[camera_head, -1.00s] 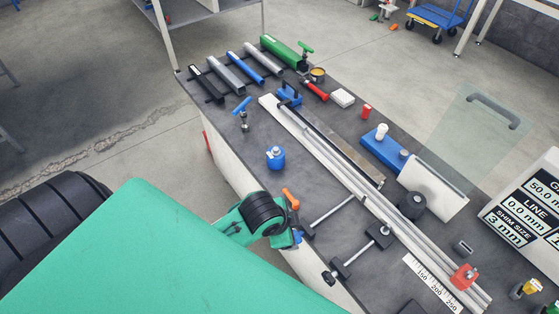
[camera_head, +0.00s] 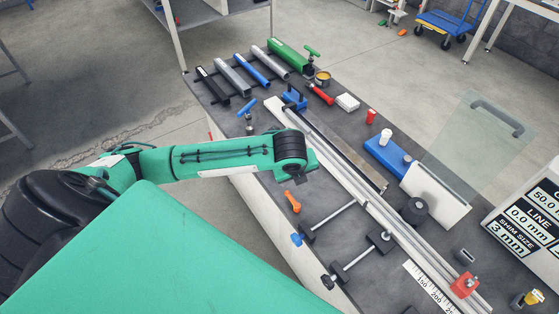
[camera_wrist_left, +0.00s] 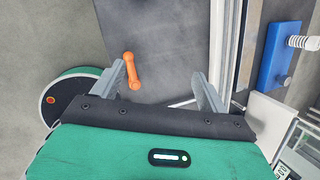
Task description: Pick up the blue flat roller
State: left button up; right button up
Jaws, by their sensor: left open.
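A long narrow blue bar (camera_head: 251,69), which looks like the blue flat roller, lies in the row of bars at the bench's far left end. A grey bar lies on each side of it. My left arm reaches over the bench from the left, and its wrist is well short of the blue bar. My left gripper (camera_wrist_left: 160,73) is open and empty in the left wrist view, its fingers wide apart above the bench. Its fingertips are hidden in the head view. The blue bar is not in the wrist view.
An orange handle (camera_head: 292,202) lies below my wrist; it also shows between the fingers in the wrist view (camera_wrist_left: 131,71). A blue T-handle tool (camera_head: 248,109) stands before the bars. Long pale rails (camera_head: 345,177) run along the bench. A green roller (camera_head: 288,54) lies behind.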

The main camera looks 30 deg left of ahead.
pick_arm(q)
jog(key=w+a+r+m+y, duration=0.2)
jog(key=w+a+r+m, duration=0.15)
jog(key=a, duration=0.45)
jog(key=shift+g, duration=0.3)
jog(key=x, duration=0.2)
jog(key=p+x, duration=0.1)
jog(key=x, duration=0.5)
jog(key=shift+w+a+f+p, duration=0.1)
jog(key=shift+w+a+p, duration=0.05)
jog(key=shift+a+p, duration=0.25)
jog(key=shift+w+f+p, duration=0.1)
jog(key=shift+f+p, duration=0.25)
jog(key=shift+f, duration=0.05)
jog(key=shift+p+x, duration=0.8)
jog(key=shift+x, duration=1.5)
